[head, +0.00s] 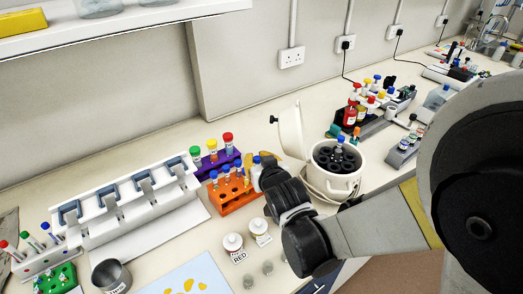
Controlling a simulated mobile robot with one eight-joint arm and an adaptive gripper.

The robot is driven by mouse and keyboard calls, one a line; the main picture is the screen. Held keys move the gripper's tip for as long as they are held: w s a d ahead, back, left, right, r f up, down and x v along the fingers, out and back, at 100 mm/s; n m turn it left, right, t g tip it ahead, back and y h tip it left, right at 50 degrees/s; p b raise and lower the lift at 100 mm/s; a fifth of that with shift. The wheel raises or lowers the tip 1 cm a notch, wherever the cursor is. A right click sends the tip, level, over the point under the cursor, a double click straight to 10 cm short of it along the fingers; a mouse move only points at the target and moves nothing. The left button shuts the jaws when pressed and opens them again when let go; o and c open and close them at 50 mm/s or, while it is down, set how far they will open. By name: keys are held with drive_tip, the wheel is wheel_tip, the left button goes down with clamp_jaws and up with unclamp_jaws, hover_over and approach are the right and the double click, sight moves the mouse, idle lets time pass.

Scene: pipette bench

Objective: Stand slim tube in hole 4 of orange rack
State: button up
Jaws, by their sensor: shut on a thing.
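The orange rack (238,204) stands on the bench left of my arm. Several blue-capped tubes stand in it. My gripper (259,173) is at the right end of the rack, seen from behind. A blue-capped slim tube (257,161) shows at its tip, and my gripper appears shut on it. The lower part of the tube is hidden, so I cannot tell if it is in a hole. The hole numbers are too small to read, and my gripper covers part of the rack's right end.
A purple rack (216,159) with larger capped tubes stands behind. A white centrifuge (334,184) with its lid up is to the right. Two white-capped jars (233,242) stand in front. A white machine (130,207) is to the left.

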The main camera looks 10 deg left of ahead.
drive_tip(key=shift+f, duration=0.2)
drive_tip(key=shift+f+b, duration=0.4)
drive_tip(key=shift+b, duration=0.1)
drive_tip(key=o, duration=0.9)
drive_tip(key=shift+r, duration=0.1)
drive_tip(key=v, duration=1.2)
